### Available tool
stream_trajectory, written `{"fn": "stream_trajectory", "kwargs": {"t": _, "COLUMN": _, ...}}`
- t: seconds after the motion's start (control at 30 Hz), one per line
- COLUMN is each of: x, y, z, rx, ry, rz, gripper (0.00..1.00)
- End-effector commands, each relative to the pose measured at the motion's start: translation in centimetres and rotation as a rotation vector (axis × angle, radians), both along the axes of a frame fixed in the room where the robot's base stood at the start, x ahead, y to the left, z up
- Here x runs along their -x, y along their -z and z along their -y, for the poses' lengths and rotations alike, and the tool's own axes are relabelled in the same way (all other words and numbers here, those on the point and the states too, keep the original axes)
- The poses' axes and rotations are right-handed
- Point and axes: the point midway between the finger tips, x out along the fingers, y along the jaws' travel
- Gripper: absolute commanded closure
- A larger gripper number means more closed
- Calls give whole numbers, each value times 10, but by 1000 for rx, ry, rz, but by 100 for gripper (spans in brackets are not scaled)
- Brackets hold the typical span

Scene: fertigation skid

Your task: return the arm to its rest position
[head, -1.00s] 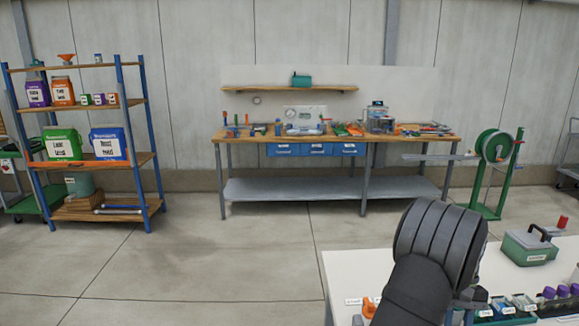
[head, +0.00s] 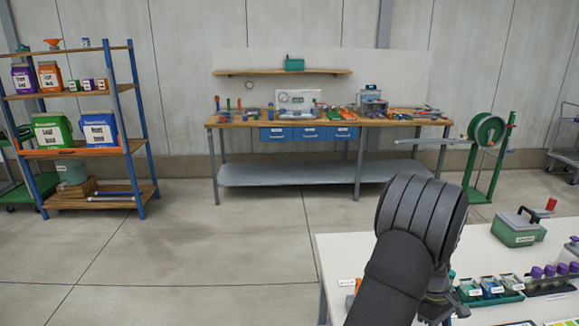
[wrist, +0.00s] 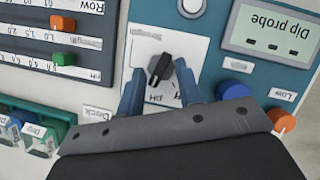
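My gripper (wrist: 160,68) is open in the wrist view. Its two blue-grey fingers stand either side of a black rotary knob (wrist: 161,70) on a white plate, with a gap on both sides. I cannot tell how far the fingertips are above the plate. In the head view my dark arm reaches over the white table (head: 345,250) at the lower right. There the gripper (head: 440,305) is partly hidden behind my arm, and its fingers are not clear.
The wrist view shows a meter display (wrist: 275,30), a blue knob (wrist: 234,91), an orange knob (wrist: 281,121) and a slider panel (wrist: 50,45) close by. A green case (head: 515,230) and vial racks (head: 490,290) stand on the table. The floor to the left is clear.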

Motion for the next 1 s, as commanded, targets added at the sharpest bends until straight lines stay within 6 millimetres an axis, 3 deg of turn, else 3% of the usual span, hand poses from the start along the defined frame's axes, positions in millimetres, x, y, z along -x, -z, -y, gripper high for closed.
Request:
{"fn": "stream_trajectory", "kwargs": {"t": 0.2, "x": 1, "y": 0, "z": -2, "rx": 0, "ry": -204, "rz": 0, "gripper": 67}}
{"fn": "stream_trajectory", "kwargs": {"t": 0.4, "x": 1, "y": 0, "z": -3, "rx": 0, "ry": -300, "rz": 1, "gripper": 67}}
{"fn": "stream_trajectory", "kwargs": {"t": 1.0, "x": 2, "y": 0, "z": -3, "rx": -1, "ry": -316, "rz": 0, "gripper": 67}}
